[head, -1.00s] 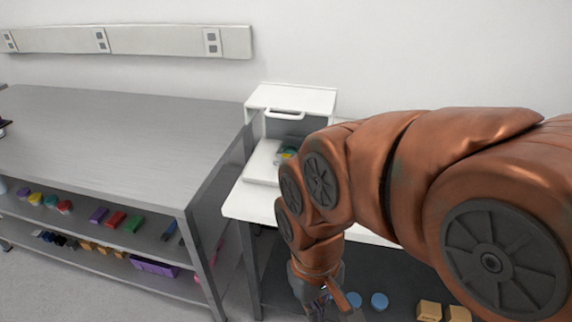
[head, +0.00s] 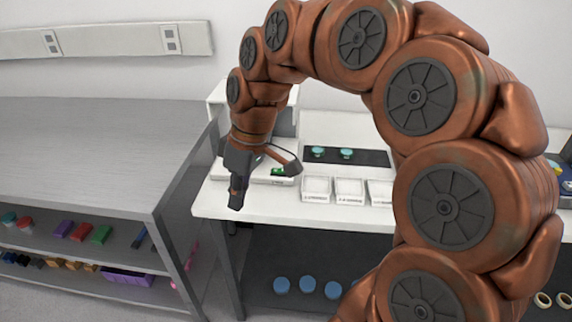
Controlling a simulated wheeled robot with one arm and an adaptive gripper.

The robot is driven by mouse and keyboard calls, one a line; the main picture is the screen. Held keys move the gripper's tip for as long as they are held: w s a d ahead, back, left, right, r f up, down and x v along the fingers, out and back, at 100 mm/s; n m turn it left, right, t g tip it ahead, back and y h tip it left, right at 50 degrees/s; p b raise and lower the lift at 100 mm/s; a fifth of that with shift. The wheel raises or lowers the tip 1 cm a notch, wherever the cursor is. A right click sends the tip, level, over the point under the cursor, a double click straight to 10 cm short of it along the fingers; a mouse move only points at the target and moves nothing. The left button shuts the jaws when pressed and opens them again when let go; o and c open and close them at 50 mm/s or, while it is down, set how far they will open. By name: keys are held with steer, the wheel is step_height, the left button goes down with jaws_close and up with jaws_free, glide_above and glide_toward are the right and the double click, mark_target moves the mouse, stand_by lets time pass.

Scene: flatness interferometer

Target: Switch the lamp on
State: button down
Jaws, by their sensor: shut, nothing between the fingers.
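The white interferometer (head: 216,92) stands on the white bench at the back left, largely hidden behind my arm. Its white base (head: 286,181) shows on both sides of my gripper. A small green part (head: 278,171) shows on the base, just right of my gripper; I cannot tell whether it is the lamp switch. My gripper (head: 236,203) points down in front of the base, near the bench's front left edge. It is shut and empty. Whether it touches anything is unclear. No lit lamp is visible.
White labelled trays (head: 348,190) stand on the bench to the right. A dark mat (head: 372,158) with teal-topped pieces lies behind them. A grey metal table (head: 90,140) stands at left, with coloured blocks on its shelf. Blue discs (head: 307,284) lie below the bench.

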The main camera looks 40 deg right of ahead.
steer(key=w+d+n, duration=0.1)
steer(key=w+d, duration=0.4)
steer(key=w, duration=0.1)
steer(key=n+t+y+b, duration=0.2)
steer(key=t, duration=0.1)
glide_above(280, 170)
steer(key=s+a, duration=0.4)
steer(key=s, duration=0.1)
steer(key=f, duration=0.2)
steer(key=d+f, duration=0.2)
steer(key=d, duration=0.7)
steer(key=shift+w+d+f+t+h, duration=0.15)
steer(key=shift+w+f+t+h, duration=0.15)
steer(key=shift+t, duration=0.1)
steer(key=p+x, duration=0.2)
steer(key=x, duration=0.7)
steer(key=shift+a+f+p, duration=0.25)
steer(key=shift+f+p, duration=0.05)
steer(key=shift+w+f, duration=0.1)
steer(key=shift+f, duration=0.1)
